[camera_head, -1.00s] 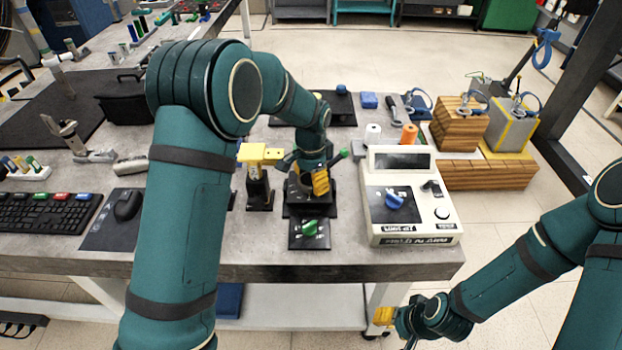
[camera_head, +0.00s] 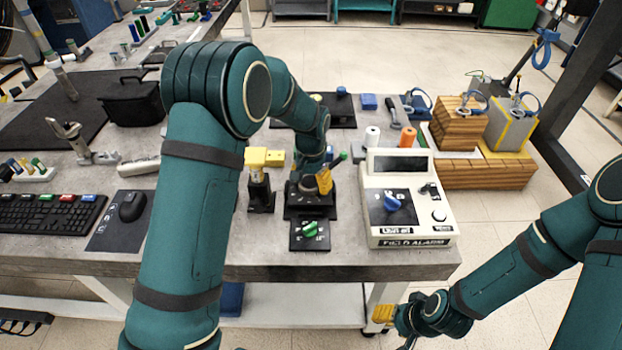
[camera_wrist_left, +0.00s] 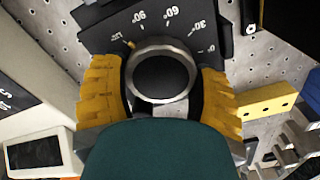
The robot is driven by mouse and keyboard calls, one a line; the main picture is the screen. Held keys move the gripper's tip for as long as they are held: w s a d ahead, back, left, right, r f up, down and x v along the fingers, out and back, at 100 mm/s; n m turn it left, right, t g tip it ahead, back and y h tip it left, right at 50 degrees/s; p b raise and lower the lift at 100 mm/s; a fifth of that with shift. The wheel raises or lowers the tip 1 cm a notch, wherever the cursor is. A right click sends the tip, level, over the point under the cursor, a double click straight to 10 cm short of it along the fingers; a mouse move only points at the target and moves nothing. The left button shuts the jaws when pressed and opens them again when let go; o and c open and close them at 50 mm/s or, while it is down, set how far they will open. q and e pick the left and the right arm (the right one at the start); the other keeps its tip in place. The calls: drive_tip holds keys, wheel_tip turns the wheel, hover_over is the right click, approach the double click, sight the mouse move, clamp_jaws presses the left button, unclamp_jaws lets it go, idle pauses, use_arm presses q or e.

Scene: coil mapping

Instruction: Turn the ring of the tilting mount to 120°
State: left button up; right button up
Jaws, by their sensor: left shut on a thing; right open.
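The tilting mount (camera_head: 305,203) is a black stand on the bench, with a green knob on a marked plate (camera_head: 310,230) in front. In the left wrist view its ring (camera_wrist_left: 162,52) is grey metal around a dark centre, beside a black scale plate (camera_wrist_left: 178,18) marked from 0 to 120. A small orange pointer (camera_wrist_left: 131,44) sits beside the 120 mark. My left gripper (camera_head: 323,181) is shut on the ring; its yellow fingers flank the ring in the wrist view (camera_wrist_left: 161,95). My right gripper (camera_head: 384,314) is open and empty, low beside the bench front.
A yellow-topped black post (camera_head: 262,185) stands close left of the mount. A white instrument box (camera_head: 412,228) with a blue knob stands close right. Orange and white spools (camera_head: 408,137) and wooden blocks (camera_head: 486,174) lie farther right. My left arm hides part of the bench.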

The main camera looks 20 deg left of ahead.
sight(311, 180)
use_arm(q)
drive_tip(key=shift+w+r+n, duration=0.1)
drive_tip(key=shift+n, duration=0.4)
drive_tip(key=o, duration=1.2)
wheel_tip(311, 180, up, 12)
